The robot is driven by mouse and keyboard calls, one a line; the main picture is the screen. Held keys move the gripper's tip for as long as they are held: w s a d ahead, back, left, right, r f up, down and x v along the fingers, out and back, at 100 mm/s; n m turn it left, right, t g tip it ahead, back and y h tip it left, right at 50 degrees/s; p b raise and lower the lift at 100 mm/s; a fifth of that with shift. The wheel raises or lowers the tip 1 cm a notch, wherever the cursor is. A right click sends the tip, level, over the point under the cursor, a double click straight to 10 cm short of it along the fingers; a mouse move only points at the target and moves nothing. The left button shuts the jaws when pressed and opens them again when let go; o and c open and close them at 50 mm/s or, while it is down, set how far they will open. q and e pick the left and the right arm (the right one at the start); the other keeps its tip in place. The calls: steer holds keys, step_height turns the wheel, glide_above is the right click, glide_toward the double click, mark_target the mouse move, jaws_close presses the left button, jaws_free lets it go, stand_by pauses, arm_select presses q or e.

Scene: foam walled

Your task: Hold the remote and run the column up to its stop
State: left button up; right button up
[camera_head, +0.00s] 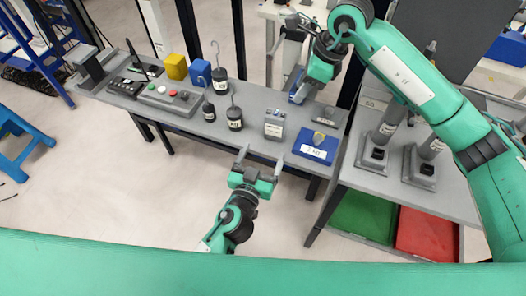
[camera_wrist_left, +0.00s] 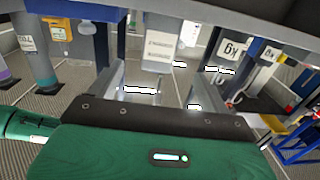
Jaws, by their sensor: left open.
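No object is clearly marked as the remote. A grey labelled box (camera_head: 275,125) stands near the bench's front edge, and a grey box with red and green buttons (camera_head: 170,97) lies further left. Two grey columns on square feet stand on the right table, one (camera_head: 388,128) behind the other (camera_head: 428,155). My left gripper (camera_head: 260,160) is open and empty in front of the bench, short of the labelled box. In the left wrist view a grey labelled block (camera_wrist_left: 159,45) shows between the fingers, apart from them. My right gripper (camera_head: 300,86) hangs over the bench's back edge; its jaws are unclear.
Black hooked weights (camera_head: 235,118), a blue tray (camera_head: 314,146), a yellow block (camera_head: 176,67) and a small grey plate (camera_head: 329,117) crowd the bench (camera_head: 258,98). Green (camera_head: 362,216) and red (camera_head: 427,234) bins sit under the right table.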

mark_target(277, 118)
arm_select(q)
steer(key=x, duration=1.3)
steer(key=shift+w+d+r, duration=0.15)
steer(key=shift+w+r, duration=0.2)
steer(key=c, duration=1)
steer(key=shift+c, duration=0.7)
arm_select(e)
jaws_close()
